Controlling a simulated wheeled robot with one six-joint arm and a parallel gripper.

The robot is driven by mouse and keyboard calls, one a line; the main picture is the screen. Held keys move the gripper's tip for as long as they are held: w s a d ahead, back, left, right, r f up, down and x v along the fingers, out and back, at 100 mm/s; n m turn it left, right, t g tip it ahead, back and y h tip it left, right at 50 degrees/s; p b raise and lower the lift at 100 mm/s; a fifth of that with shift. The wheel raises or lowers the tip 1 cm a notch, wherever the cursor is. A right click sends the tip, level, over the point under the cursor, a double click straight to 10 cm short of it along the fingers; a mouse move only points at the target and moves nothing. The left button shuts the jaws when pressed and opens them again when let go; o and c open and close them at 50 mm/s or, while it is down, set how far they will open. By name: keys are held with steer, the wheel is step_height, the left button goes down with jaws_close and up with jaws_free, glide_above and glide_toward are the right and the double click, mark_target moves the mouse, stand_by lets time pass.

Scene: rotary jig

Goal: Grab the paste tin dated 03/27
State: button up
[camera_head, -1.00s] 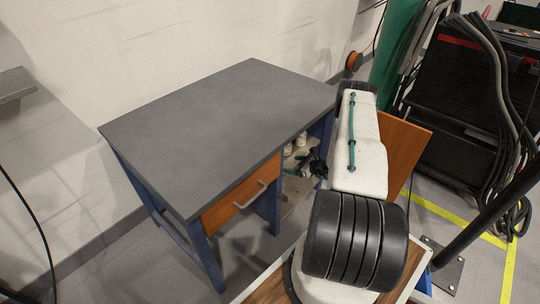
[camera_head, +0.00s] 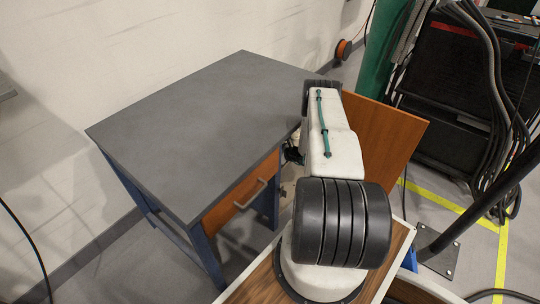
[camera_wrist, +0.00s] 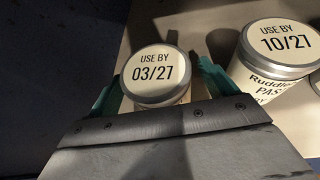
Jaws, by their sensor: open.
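The paste tin dated 03/27 (camera_wrist: 152,68) stands in the wrist view with its pale round lid marked "USE BY 03/27" facing the camera. My gripper (camera_wrist: 158,88) is open, with one teal finger at the tin's left and one at its right. The tin sits between the fingers; a small gap shows on the right, and contact on the left is unclear. The tin's lower body is hidden by the gripper's grey body. In the head view my arm hides the gripper and the tin.
A second paste tin (camera_wrist: 285,55), marked 10/27, stands close at the right, and another tin's edge shows at the far right. A dark wall (camera_wrist: 55,70) is at the left. The grey desk (camera_head: 215,125) has an orange open door (camera_head: 385,140) beside my arm.

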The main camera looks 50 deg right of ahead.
steer(key=shift+w, duration=0.1)
steer(key=c, duration=1.1)
steer(key=shift+c, duration=0.7)
steer(key=shift+r, duration=0.1)
